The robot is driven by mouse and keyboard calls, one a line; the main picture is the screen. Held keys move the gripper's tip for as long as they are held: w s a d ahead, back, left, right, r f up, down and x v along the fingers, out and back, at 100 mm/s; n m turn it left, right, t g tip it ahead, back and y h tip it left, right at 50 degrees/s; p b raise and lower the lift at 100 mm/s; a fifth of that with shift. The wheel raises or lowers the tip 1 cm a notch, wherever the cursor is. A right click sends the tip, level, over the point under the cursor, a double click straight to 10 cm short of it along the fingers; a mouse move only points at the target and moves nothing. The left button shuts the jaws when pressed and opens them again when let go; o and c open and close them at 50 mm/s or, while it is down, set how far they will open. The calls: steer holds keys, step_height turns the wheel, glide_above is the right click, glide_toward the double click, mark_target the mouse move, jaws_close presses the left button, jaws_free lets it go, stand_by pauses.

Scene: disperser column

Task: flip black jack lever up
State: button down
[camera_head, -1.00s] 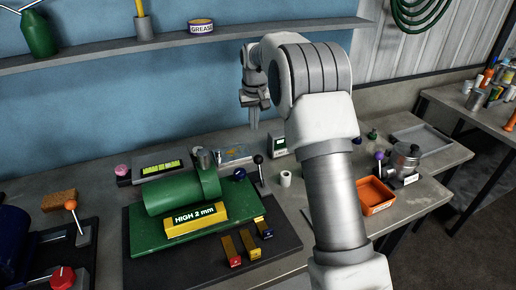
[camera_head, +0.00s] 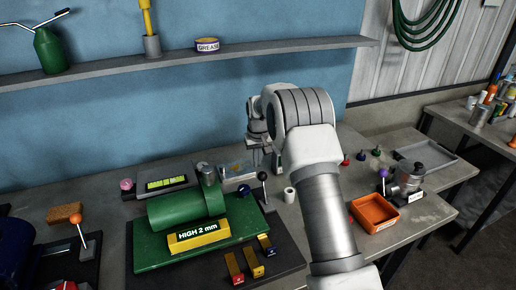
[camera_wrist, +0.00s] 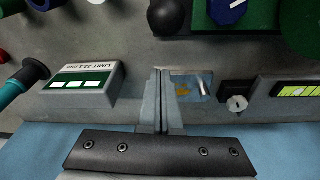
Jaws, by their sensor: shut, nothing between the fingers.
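The black jack lever (camera_head: 262,176) has a black ball knob on a thin metal shaft. It stands nearly upright by the right rear corner of the green plate (camera_head: 150,247). In the wrist view its knob (camera_wrist: 166,15) shows at the top edge, and its shaft is out of sight. My gripper (camera_head: 254,160) is shut and empty, fingers pointing down, behind the lever towards the wall. In the wrist view my gripper's fingers (camera_wrist: 160,98) are together and apart from the knob.
A green cylinder (camera_head: 178,209) and a yellow block marked HIGH 2 mm (camera_head: 199,235) sit on the plate. A limit display box (camera_wrist: 88,82) is beside my fingers. A white roll (camera_head: 289,194) stands right of the lever. An orange tray (camera_head: 374,212) is farther right.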

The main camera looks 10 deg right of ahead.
mark_target(264, 189)
steer(key=s, duration=0.4)
steer(key=shift+d+r+p, duration=0.1)
steer(key=shift+r+p, duration=0.15)
steer(key=shift+p, duration=0.1)
steer(key=shift+s+b, duration=0.15)
steer(key=shift+b, duration=0.5)
steer(key=shift+s+r+t+b, duration=0.1)
steer(key=shift+s+t+b, duration=0.05)
steer(key=shift+t+b, duration=0.15)
